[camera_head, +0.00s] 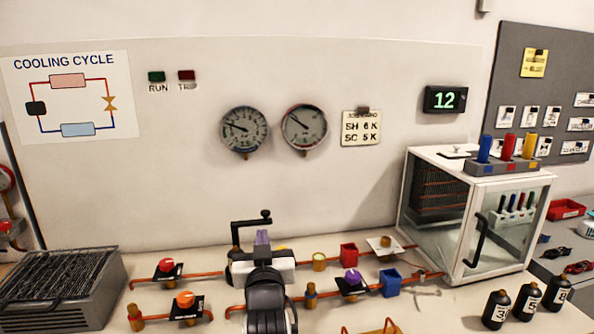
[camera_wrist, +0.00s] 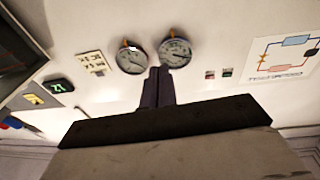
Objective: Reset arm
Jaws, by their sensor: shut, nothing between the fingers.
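My gripper (camera_head: 262,237) is at the lower middle of the head view, its dark purple fingers pointing toward the back panel. In the wrist view the fingers (camera_wrist: 157,75) are closed together with nothing between them. They show below the two round gauges, and the picture there is upside down. My arm hides part of the bench and the pipework behind it. In the head view the left gauge (camera_head: 244,130) and right gauge (camera_head: 304,128) hang on the panel above my gripper, apart from it.
A black crank handle (camera_head: 251,220) rises just behind my gripper. A finned grey unit (camera_head: 103,296) stands left.

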